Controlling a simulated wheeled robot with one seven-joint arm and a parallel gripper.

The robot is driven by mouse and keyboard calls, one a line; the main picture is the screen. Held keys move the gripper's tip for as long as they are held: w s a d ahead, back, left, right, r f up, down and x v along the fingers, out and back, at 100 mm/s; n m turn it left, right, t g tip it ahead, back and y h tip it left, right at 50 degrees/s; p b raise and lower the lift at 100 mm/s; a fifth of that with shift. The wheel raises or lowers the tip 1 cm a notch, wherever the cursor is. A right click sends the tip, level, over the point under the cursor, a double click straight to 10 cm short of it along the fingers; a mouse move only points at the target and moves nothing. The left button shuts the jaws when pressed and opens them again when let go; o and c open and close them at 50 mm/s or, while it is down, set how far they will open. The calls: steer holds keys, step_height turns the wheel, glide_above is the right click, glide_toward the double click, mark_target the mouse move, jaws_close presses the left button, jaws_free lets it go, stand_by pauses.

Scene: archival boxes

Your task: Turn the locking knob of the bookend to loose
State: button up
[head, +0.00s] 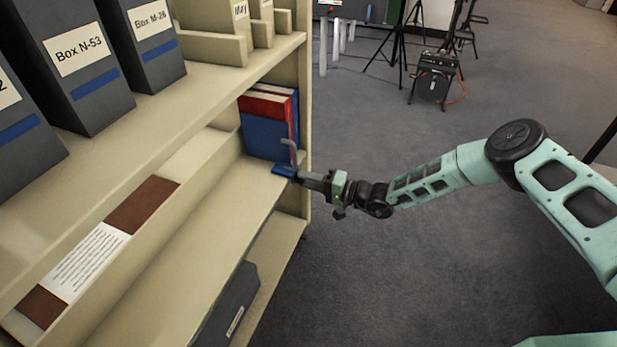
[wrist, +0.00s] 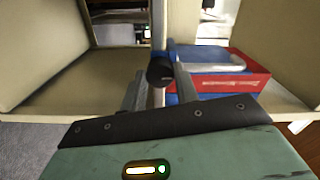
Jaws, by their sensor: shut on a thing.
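The bookend (head: 285,170) has a blue base near the right front edge of the middle shelf, beside the books, with a pale bent upper part. In the wrist view its dark round locking knob (wrist: 160,71) sits between my fingertips. My gripper (head: 303,177) reaches in from the right at shelf height; in the wrist view its fingers (wrist: 160,84) are closed in on both sides of the knob. The knob is hidden by the gripper in the head view. No mark showing the knob's setting can be read.
Blue and red books (head: 265,128) stand behind the bookend, close to the shelf's right end panel (head: 304,95).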

steer(key=shift+d+f, duration=0.1)
stand_by(0.4)
steer(key=o, duration=1)
steer(key=p+v, duration=0.2)
steer(key=v, duration=1.5)
steer(key=shift+s+d+p, duration=0.1)
steer(key=shift+d+p, duration=0.05)
steer(key=shift+p, duration=0.25)
